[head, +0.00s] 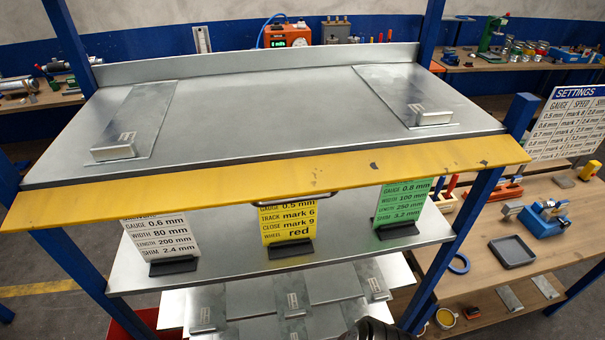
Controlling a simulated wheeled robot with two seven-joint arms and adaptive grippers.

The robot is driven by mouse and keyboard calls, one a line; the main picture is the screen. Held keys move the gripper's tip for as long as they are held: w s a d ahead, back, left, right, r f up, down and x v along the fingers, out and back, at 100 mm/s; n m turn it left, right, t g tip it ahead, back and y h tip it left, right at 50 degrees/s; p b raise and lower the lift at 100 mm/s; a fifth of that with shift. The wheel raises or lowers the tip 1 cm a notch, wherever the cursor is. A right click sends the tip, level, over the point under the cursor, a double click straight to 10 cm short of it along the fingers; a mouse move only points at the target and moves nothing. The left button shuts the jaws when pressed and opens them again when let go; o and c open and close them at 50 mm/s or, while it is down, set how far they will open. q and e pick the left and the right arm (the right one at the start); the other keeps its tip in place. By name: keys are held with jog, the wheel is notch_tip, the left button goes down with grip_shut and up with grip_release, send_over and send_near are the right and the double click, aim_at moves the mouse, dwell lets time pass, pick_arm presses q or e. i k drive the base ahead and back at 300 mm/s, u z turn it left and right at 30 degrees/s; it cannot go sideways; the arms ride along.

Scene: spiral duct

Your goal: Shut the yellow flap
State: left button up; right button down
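The yellow flap (270,178) is a long, scuffed board along the front edge of the upper metal shelf. It spans the shelf's full width and slopes down toward me. A dark bar handle (300,200) sits at its lower middle edge, just above the yellow card. Part of a dark piece of my own body shows at the bottom edge, right of centre, well below the flap and apart from it. It may belong to my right gripper, but no fingertips show. My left gripper is not in view.
The upper shelf (270,110) carries two flat plates with small blocks. Below the flap, a lower shelf (345,236) holds white, yellow and green cards on stands. Blue posts (455,235) flank it. A wooden bench (500,260) with tools stands at right.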

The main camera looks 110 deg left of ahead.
aim_at(281, 183)
jog(key=u, duration=1.2)
jog(key=k, duration=2)
jog(key=u, duration=0.95)
